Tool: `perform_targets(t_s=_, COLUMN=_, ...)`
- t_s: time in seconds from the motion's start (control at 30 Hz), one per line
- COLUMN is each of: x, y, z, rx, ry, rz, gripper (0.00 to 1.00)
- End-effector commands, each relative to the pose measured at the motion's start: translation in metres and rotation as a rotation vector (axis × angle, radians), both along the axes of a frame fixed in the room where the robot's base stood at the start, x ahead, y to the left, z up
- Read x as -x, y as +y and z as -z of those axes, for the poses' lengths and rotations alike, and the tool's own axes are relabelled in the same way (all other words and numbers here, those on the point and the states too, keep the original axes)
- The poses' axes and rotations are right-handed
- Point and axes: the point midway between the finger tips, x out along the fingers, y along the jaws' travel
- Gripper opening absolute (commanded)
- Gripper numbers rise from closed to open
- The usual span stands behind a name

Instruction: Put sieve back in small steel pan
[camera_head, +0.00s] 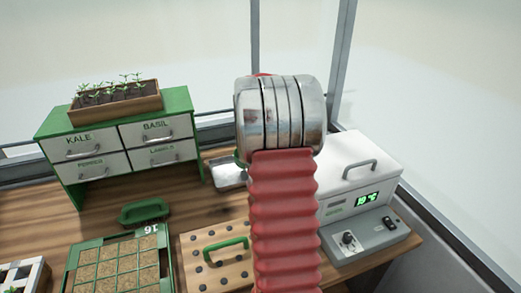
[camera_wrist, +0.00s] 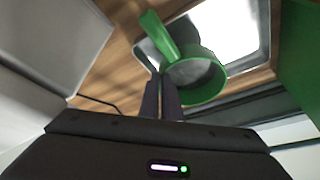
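The green sieve (camera_wrist: 205,92) is a ring with mesh and a stubby handle. In the wrist view its ring is at the fingertips and overlaps the near edge of the small steel pan (camera_wrist: 236,22). My gripper (camera_wrist: 164,77) has its two dark fingers close together at the ring's left side, near the handle, and appears shut on the sieve. The exact contact is hard to see. In the head view my arm hides the gripper and most of the sieve. The steel pan (camera_head: 226,178) shows just left of the arm, with a small bit of green above it.
A white box with a temperature display (camera_head: 366,199) stands right of my arm. A green-framed seed tray (camera_head: 70,262), a perforated board with a green handle (camera_head: 192,262) and a green tool (camera_head: 145,212) lie nearer. Green drawers (camera_head: 185,99) with a seedling box stand at back left.

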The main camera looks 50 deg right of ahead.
Motion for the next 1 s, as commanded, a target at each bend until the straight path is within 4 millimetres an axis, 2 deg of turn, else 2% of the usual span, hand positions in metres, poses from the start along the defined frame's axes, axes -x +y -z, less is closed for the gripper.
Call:
perform_targets(t_s=0.4, x=0.0, y=0.001, z=0.032, rx=0.0, ry=0.001, rz=-0.002, gripper=0.0)
perform_targets(t_s=1.0, x=-0.001, y=0.001, z=0.036, rx=0.001, ry=-0.001, rz=-0.003, gripper=0.0)
